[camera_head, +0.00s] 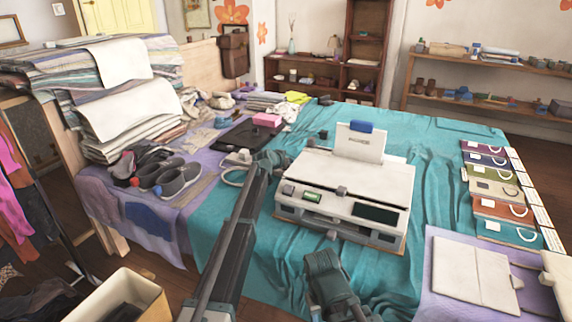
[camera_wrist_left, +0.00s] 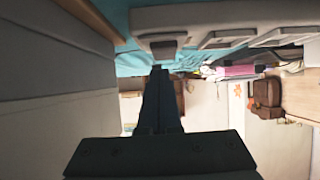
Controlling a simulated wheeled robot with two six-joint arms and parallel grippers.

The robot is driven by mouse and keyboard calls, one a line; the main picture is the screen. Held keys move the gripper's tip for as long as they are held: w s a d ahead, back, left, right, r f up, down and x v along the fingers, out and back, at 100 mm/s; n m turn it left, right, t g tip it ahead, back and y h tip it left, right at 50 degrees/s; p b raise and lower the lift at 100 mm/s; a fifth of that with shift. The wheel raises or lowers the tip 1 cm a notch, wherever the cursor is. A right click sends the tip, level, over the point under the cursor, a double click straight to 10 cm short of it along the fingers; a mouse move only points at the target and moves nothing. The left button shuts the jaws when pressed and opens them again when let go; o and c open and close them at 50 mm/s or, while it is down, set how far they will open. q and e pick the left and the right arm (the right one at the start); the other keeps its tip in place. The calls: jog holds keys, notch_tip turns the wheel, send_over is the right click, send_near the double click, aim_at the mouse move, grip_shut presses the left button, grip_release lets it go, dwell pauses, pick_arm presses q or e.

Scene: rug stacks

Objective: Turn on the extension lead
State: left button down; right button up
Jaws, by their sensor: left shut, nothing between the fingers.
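The extension lead appears as a white bar (camera_wrist_left: 225,20) along the top of the left wrist view, with a grey switch-like block (camera_wrist_left: 163,47) and recessed rectangles beside it. In the head view a white piece with a looped cable (camera_head: 232,178) shows beside my left arm; the rest seems hidden behind it. My left gripper (camera_head: 277,158) is shut and empty. In the left wrist view its fingertips (camera_wrist_left: 158,70) are just below the grey block; whether they touch it I cannot tell. My right gripper (camera_head: 332,262) is low in front of the white machine, its jaws unclear.
A white machine (camera_head: 345,192) with an upright sheet stands right of my left gripper on the teal cloth (camera_head: 440,185). Shoes (camera_head: 175,180) and folded rugs (camera_head: 130,110) are at left. A pink box (camera_head: 267,119) lies behind. Coloured packs (camera_head: 495,190) line the right edge.

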pick_arm(q)
jog(key=shift+w+f, duration=0.1)
jog(key=shift+f, duration=0.25)
jog(key=shift+w+d+f+b, duration=0.15)
jog(key=shift+w+f+b, duration=0.1)
jog(key=shift+f+b, duration=0.25)
jog(key=shift+r, duration=0.2)
jog(key=shift+s+a+f, duration=0.1)
jog(key=shift+s+a, duration=0.05)
jog(key=shift+s, duration=0.3)
jog(key=shift+s+a+f, duration=0.1)
jog(key=shift+s+a, duration=0.05)
jog(key=shift+s, duration=0.25)
jog(key=shift+r, duration=0.15)
